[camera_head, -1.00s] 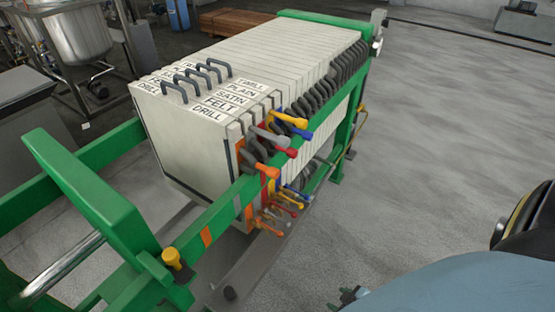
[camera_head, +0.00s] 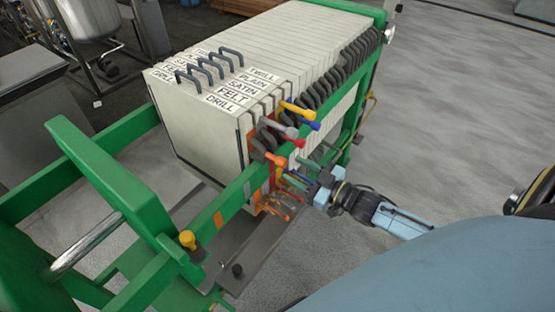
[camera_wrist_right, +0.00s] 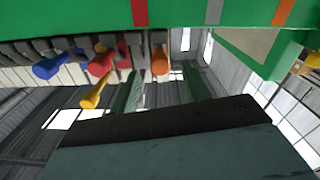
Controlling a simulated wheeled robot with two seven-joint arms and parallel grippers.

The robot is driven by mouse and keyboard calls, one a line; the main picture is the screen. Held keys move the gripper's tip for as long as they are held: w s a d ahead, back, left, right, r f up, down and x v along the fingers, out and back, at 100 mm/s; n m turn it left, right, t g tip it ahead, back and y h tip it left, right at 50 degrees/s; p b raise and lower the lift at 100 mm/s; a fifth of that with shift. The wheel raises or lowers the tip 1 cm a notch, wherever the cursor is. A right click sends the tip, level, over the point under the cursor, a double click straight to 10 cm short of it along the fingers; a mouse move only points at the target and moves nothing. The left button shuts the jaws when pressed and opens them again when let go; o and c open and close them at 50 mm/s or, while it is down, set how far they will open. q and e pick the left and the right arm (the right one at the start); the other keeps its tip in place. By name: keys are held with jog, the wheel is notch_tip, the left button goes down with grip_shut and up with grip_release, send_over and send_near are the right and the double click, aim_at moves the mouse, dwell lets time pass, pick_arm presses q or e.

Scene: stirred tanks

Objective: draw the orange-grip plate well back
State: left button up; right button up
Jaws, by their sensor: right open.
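The orange-grip plate (camera_head: 200,138) is the nearest plate of the pale stack, beside the DRILL label, and stands upright against the others. Its upper orange grip (camera_head: 277,160) sticks out at the green side rail; lower grips, one orange, hang below the rail, partly hidden. My right gripper (camera_head: 296,172) is open beside the rail, close to the lower grips. In the right wrist view an orange grip (camera_wrist_right: 160,60) shows between and beyond the two green fingers (camera_wrist_right: 163,88); I cannot tell whether they touch it. My left gripper is out of view.
The green side rail (camera_head: 232,198) runs along the stack, with a yellow knob (camera_head: 187,239) near its front end. Grey, red, blue and yellow grips crowd behind the orange one. A gap lies between the stack and the green end plate (camera_head: 105,180).

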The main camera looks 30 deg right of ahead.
aim_at(286, 165)
jog(key=x, duration=0.6)
jog(key=shift+w+a, duration=0.15)
jog(key=shift+w, duration=0.2)
jog(key=shift+c, duration=0.5)
grip_shut()
